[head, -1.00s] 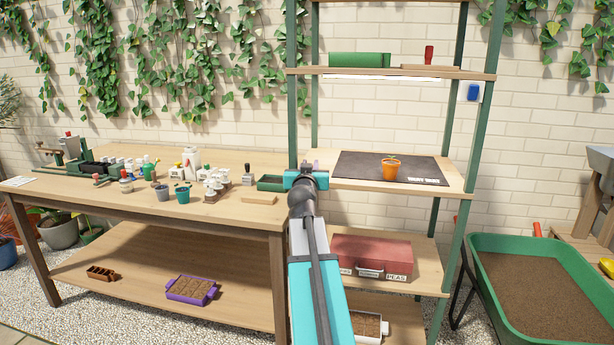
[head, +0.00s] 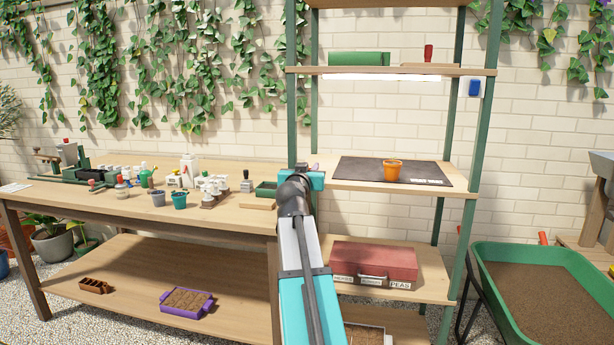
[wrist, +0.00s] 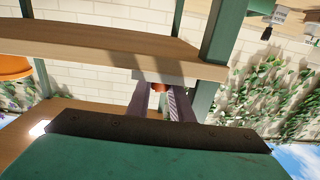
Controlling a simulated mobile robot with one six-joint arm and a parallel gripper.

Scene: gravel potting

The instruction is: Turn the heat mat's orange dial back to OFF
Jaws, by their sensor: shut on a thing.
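The black heat mat (head: 345,172) lies on the middle shelf of the green-posted rack, with an orange pot (head: 392,171) on it. In the wrist view, the tips of my gripper (wrist: 161,90) are shut on the small orange dial (wrist: 159,87), beside a pale housing near the shelf edge. The fingers cover most of the dial, so I cannot read its setting. In the head view my arm's end, a teal part, is at the shelf's left end and hides the dial and fingertips.
A wooden bench (head: 110,215) with pots, bottles and a green tray (head: 266,189) stands just left of the rack. A shelf with a lit lamp (head: 380,76) is above the mat. A red case (head: 373,262) is below, and a green barrow (head: 540,300) stands at right.

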